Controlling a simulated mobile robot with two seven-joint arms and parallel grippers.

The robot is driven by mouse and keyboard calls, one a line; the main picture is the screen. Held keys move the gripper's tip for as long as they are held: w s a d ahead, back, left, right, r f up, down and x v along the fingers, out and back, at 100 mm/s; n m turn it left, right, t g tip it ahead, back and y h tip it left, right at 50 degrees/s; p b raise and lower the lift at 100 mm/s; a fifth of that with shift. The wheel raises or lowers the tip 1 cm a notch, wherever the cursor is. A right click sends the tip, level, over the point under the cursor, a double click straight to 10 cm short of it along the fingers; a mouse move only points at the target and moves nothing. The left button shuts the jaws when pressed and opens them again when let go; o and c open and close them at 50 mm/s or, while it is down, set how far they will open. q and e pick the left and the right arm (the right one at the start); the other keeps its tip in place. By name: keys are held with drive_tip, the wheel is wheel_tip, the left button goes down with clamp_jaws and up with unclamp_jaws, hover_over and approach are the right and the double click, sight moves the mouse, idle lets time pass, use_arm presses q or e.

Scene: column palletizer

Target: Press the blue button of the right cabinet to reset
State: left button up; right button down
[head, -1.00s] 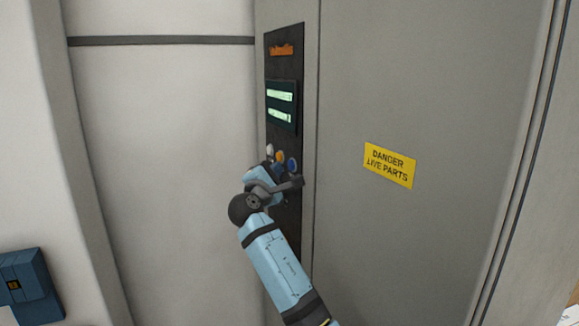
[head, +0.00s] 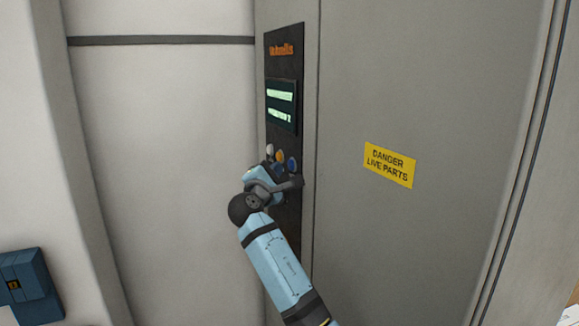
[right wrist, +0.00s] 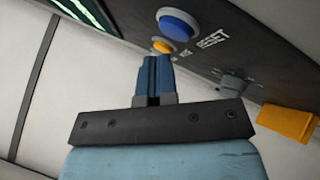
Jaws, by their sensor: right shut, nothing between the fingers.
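The right cabinet's dark control panel (head: 285,60) has a white button (head: 269,150), an orange button (head: 280,156) and the blue button (head: 292,164). In the right wrist view the blue button (right wrist: 179,24) has a pale ring and the word RESET beside it. My right gripper (head: 279,170) is shut and empty, just below and left of the blue button in the head view. In the right wrist view its fingertips (right wrist: 157,62) point at the panel, near the orange button (right wrist: 163,45). I cannot tell whether they touch the panel. My left gripper is out of view.
A lit green display (head: 281,105) sits above the buttons. The grey cabinet door (head: 430,90) carries a yellow danger sign (head: 389,166). A pale wall (head: 160,150) stands left. In the right wrist view a dark knob (right wrist: 237,84) and an orange part (right wrist: 290,122) stick out.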

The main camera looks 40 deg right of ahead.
idle(0.7)
drive_tip(key=shift+s+d, duration=0.1)
drive_tip(key=shift+d, duration=0.3)
drive_tip(key=shift+s+d+p, duration=0.1)
drive_tip(key=shift+d+p, duration=0.25)
drive_tip(key=shift+p, duration=0.05)
idle(0.4)
drive_tip(key=shift+a, duration=0.15)
drive_tip(key=shift+w+a, duration=0.2)
drive_tip(key=shift+a, duration=0.4)
drive_tip(key=shift+a, duration=0.1)
drive_tip(key=shift+w+a, duration=0.2)
drive_tip(key=shift+a, duration=0.6)
drive_tip(key=shift+w+a, duration=0.15)
drive_tip(key=shift+a, duration=0.6)
drive_tip(key=shift+w+a, duration=0.2)
drive_tip(key=shift+a, duration=0.6)
